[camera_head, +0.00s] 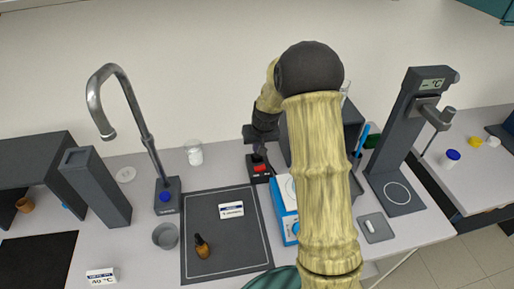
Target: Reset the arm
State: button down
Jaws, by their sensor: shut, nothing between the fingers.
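My arm, with wood-like links and a dark round joint, rises through the middle right of the head view and bends away toward the back of the bench. My gripper (259,157) is small and dark at its end. It points down, shut and empty, just above or behind a black box with a red switch (260,169). I cannot tell whether it touches the box. My arm hides part of the blue-and-white device (285,212) and the bench behind it.
A dark mat (200,262) holds a label card and a small brown bottle (202,246). A dark stand with a °C display (402,130) stands right. The mat's upper left is clear.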

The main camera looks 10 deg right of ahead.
jog(key=shift+r, duration=0.2)
jog(key=shift+s, duration=0.1)
jog(key=s+r+b, duration=0.1)
jog(key=s+r, duration=0.1)
jog(key=s, duration=1.1)
jog(key=s+a+r+b, duration=0.1)
jog(key=s+r, duration=0.2)
jog(key=s, duration=0.9)
jog(key=shift+s+g+h, duration=0.3)
jog(key=shift+s+h, duration=0.05)
jog(key=shift+h, duration=0.05)
jog(key=shift+a, duration=0.1)
